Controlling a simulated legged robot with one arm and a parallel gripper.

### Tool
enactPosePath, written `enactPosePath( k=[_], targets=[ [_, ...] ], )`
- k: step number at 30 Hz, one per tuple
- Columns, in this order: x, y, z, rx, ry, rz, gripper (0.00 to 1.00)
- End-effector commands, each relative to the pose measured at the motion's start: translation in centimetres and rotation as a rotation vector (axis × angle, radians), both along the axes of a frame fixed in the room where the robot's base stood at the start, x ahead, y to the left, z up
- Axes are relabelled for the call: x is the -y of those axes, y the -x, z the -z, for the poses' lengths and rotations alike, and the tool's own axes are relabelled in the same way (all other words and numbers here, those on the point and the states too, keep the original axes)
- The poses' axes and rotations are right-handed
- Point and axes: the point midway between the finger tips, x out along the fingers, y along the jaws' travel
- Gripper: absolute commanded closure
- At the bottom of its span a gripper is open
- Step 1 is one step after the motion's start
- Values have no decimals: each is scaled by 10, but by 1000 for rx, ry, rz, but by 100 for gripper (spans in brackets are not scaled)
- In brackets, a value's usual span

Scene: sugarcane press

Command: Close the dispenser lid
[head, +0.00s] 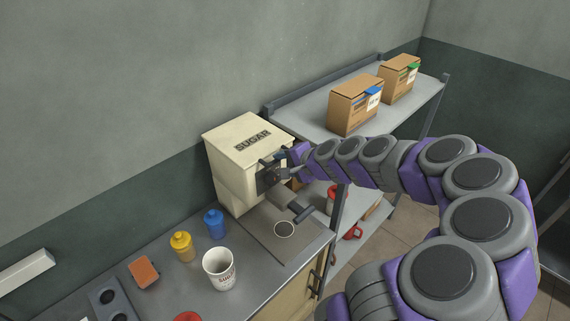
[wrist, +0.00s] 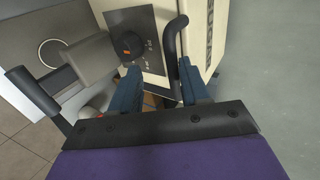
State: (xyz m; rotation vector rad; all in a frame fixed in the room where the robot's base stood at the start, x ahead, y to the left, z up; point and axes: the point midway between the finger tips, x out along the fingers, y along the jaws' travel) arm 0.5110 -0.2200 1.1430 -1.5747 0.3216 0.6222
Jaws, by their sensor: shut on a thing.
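The cream sugar dispenser (head: 232,182) stands at the back of the counter. Its lid (head: 228,132), marked SUGAR, lies about flat across the top; I cannot tell whether a small gap is left. In the wrist view the lid (wrist: 203,20) is at the upper right. A curved black handle (wrist: 172,38) at its edge runs down between my fingers, close to the right one. My gripper (wrist: 159,68) is shut on this handle at the dispenser's front. In the head view my gripper (head: 275,165) partly covers the front panel and the handle.
A spout and round drain (head: 284,229) are below the gripper. A white cup (head: 219,268), yellow bottle (head: 181,247), blue bottle (head: 214,224) and orange sponge (head: 143,272) are on the counter. A shelf with two cardboard boxes (head: 352,108) stands right of the dispenser.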

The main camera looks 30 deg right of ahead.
Motion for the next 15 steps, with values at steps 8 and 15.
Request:
enactPosePath(
  k=[8, 15],
  targets=[
    [3, 9, -7, 0, 0, 2, 61],
    [11, 44, -32, 4, 4, 7, 61]
  ],
)
